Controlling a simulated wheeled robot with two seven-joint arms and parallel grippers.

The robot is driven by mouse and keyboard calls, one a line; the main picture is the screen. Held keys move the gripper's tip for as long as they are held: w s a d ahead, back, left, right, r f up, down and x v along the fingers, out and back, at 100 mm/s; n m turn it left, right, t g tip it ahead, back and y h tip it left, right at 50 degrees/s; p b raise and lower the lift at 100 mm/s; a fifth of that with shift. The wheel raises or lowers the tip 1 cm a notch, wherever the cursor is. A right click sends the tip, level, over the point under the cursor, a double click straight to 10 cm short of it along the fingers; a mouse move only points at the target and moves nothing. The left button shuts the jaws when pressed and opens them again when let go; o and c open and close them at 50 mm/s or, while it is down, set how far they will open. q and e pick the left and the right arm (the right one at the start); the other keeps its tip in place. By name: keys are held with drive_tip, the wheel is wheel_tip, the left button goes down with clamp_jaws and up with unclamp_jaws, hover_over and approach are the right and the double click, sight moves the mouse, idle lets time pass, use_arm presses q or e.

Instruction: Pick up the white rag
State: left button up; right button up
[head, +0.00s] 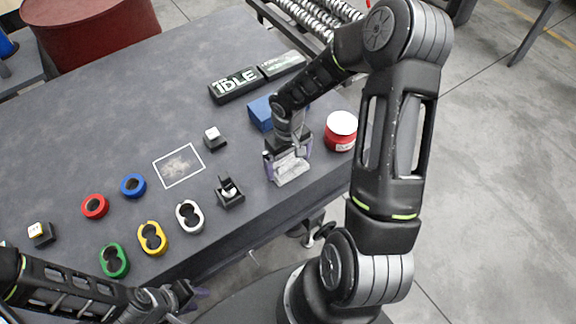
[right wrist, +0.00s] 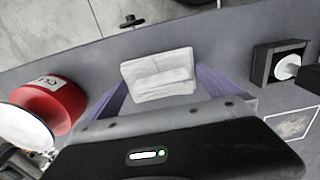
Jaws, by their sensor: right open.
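The white rag (head: 292,173) lies folded on the dark table near its front edge. In the right wrist view the rag (right wrist: 158,72) shows as a pale block with a crease across it. My right gripper (head: 287,163) is over the rag, pointing down, with its purple fingers apart on either side of it. In the right wrist view the right gripper (right wrist: 160,82) is open, and I cannot tell whether the fingers touch the rag. My left gripper (head: 192,295) is low at the lower left, in front of the table edge, away from the rag; its jaws are unclear.
A red jar with a white lid (head: 341,131) stands right of the rag. A blue block (head: 261,112) is behind my right gripper. A small black holder (head: 229,191) stands left of the rag. Several coloured rings lie further left. An IDLE sign (head: 236,84) is at the back.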

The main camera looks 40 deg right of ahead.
sight(288, 161)
idle(0.3)
drive_tip(key=c, duration=1)
drive_tip(key=shift+c, duration=0.2)
drive_tip(key=shift+r, duration=0.1)
wheel_tip(288, 161, up, 10)
drive_tip(key=shift+f+b, duration=0.1)
drive_tip(key=shift+b, duration=0.3)
